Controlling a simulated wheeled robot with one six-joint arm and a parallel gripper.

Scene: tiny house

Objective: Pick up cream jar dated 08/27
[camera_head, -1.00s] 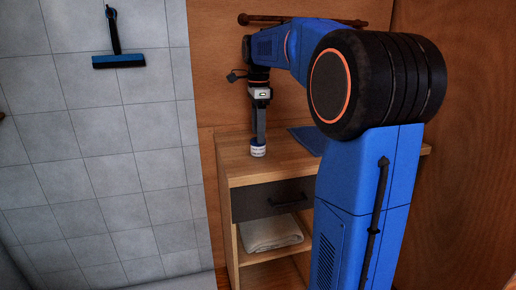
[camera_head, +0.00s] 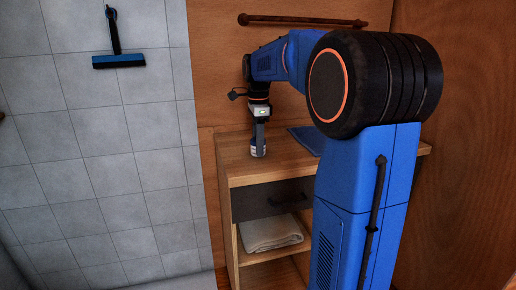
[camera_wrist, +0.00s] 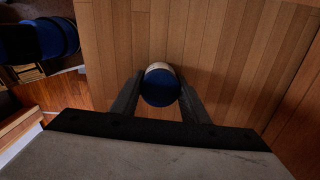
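A small cream jar with a blue lid (camera_wrist: 160,88) and a pale side stands upright on the wooden cabinet top. In the head view only a little of the jar (camera_head: 257,153) shows behind my gripper (camera_head: 259,143). In the wrist view, the two dark fingers of my gripper (camera_wrist: 160,98) are on either side of the jar, close to its lid. I cannot tell whether they press on it. The date on the jar cannot be read.
The wooden cabinet (camera_head: 235,173) has a dark drawer (camera_head: 270,199) and a folded towel (camera_head: 271,233) on a shelf below. A blue cloth (camera_head: 306,139) lies on the top to the right. A wooden rail (camera_head: 302,21) is on the wall behind.

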